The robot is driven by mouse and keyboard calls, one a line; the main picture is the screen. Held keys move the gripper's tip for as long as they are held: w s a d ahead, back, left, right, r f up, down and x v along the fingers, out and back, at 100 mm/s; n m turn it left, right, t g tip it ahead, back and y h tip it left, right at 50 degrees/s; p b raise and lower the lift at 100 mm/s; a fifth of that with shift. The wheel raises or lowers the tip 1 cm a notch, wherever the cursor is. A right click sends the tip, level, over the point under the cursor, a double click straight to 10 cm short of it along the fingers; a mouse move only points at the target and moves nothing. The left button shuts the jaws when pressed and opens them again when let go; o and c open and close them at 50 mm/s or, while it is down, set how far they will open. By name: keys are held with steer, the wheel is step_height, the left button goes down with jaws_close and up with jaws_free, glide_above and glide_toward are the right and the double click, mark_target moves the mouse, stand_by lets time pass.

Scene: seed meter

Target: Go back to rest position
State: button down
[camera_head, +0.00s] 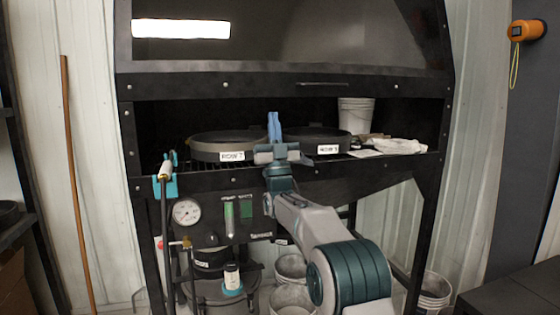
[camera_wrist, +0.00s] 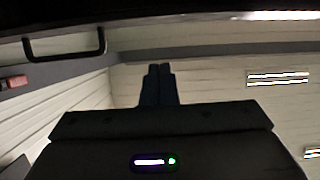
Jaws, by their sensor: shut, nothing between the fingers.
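My gripper (camera_head: 274,127) points up in front of the shelf in the head view, its two blue fingers together with nothing between them. In the wrist view my gripper (camera_wrist: 159,70) shows as dark shut fingers against a pale wall and ceiling.
The black metal frame (camera_head: 290,83) surrounds the shelf. A pressure gauge (camera_head: 186,212) hangs below left. Buckets (camera_head: 292,298) stand beneath. A dark handle (camera_wrist: 65,45) shows in the wrist view.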

steer(key=w+d+r+g+h+p, duration=0.1)
steer(key=d+r+g+h+p, duration=0.2)
steer(key=r+g+p, duration=0.25)
steer(key=s+d+f+m+g+h+p, duration=0.25)
steer(key=s+d+g+p, duration=0.25)
steer(key=g+p, duration=0.25)
steer(key=s+d+f+g+h+p, duration=0.1)
steer(key=s+d+f+g+p, duration=0.2)
steer(key=s, duration=1)
steer(key=s+d+f+g+h+p, duration=0.1)
steer(key=s+d+f+g+p, duration=0.2)
steer(key=s, duration=1)
steer(key=s+d+f+m+g+h+p, duration=0.1)
steer(key=s+d+f+g+p, duration=0.3)
steer(key=s, duration=0.9)
steer(key=f+g+h+p, duration=0.1)
steer(key=f+g+p, duration=0.1)
steer(key=g+p, duration=0.2)
steer(key=shift+s+g, duration=0.35)
steer(key=shift+g, duration=0.15)
